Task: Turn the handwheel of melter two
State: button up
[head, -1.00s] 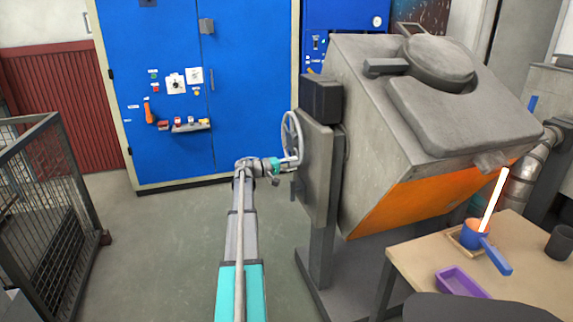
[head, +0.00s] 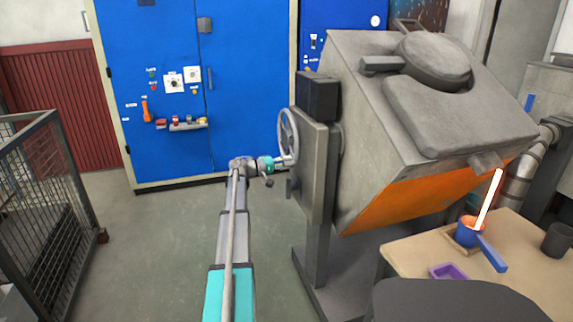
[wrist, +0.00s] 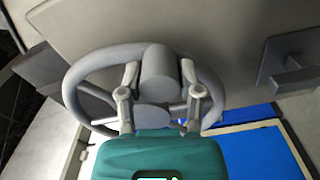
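The grey handwheel (head: 288,132) is on the left side of the large tilted grey melter (head: 390,110). Whether it is melter two cannot be told; no number is readable. My gripper (head: 283,162) is at the lower part of the wheel. In the wrist view, the fingers of my gripper (wrist: 159,85) lie on both sides of a grey cylindrical knob (wrist: 158,72) at the wheel rim and appear to be closed on it. The rim and spokes of the handwheel (wrist: 82,75) show behind the fingers. The exact contact is hard to see.
A blue cabinet (head: 190,100) stands behind. A wire cage (head: 45,190) is on the left. The table (head: 535,280) at right holds a blue-handled ladle (head: 490,250), with a glowing white bar (head: 488,205) above it, a purple tray (head: 445,271) and a dark cup (head: 558,240). Floor left of my arm is clear.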

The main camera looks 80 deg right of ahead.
jog(key=shift+o, duration=1.1)
jog(key=shift+s+d+f, duration=0.1)
jog(key=shift+s+d, duration=0.05)
jog(key=shift+o, duration=0.7)
jog(key=v, duration=1.2)
